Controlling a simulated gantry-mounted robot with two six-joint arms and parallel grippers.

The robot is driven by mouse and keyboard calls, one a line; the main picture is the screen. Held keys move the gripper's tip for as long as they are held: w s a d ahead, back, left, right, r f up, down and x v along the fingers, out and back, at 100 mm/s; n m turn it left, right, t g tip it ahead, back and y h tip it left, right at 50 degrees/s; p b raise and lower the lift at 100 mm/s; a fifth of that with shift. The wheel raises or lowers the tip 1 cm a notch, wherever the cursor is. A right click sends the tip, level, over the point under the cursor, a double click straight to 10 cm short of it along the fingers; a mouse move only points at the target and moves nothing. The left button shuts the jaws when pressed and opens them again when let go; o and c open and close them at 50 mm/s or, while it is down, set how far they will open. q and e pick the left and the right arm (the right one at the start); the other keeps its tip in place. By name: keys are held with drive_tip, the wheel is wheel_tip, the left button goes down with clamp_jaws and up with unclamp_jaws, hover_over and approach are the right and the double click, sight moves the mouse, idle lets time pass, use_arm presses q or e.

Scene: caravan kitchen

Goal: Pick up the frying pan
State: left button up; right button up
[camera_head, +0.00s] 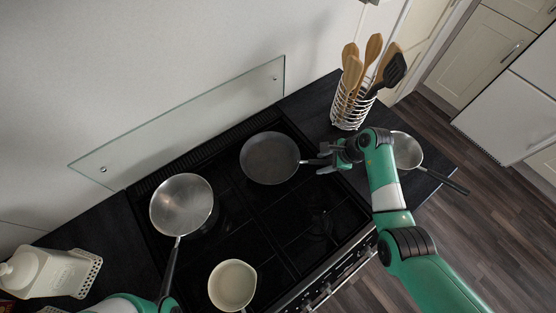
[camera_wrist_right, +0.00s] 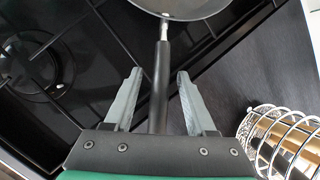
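A dark grey frying pan (camera_head: 269,158) sits on the back right part of the black hob, its handle pointing right. My right gripper (camera_head: 326,160) is at that handle. In the right wrist view, the open fingers of my right gripper (camera_wrist_right: 159,76) stand on either side of the black pan handle (camera_wrist_right: 159,95), with a gap on each side. The near rim of the pan (camera_wrist_right: 185,8) shows at the top of that view. My left arm shows only at the bottom left edge of the head view; its gripper is out of sight.
A steel pan (camera_head: 181,204) and a cream saucepan (camera_head: 232,284) stand on the hob (camera_head: 300,215). A utensil holder (camera_head: 350,108) stands close behind my right gripper. Another pan (camera_head: 406,151) is on the right counter, partly behind my arm. A glass panel (camera_head: 185,118) lines the back.

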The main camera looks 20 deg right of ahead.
clamp_jaws()
drive_tip(key=shift+r, duration=0.1)
idle(1.1)
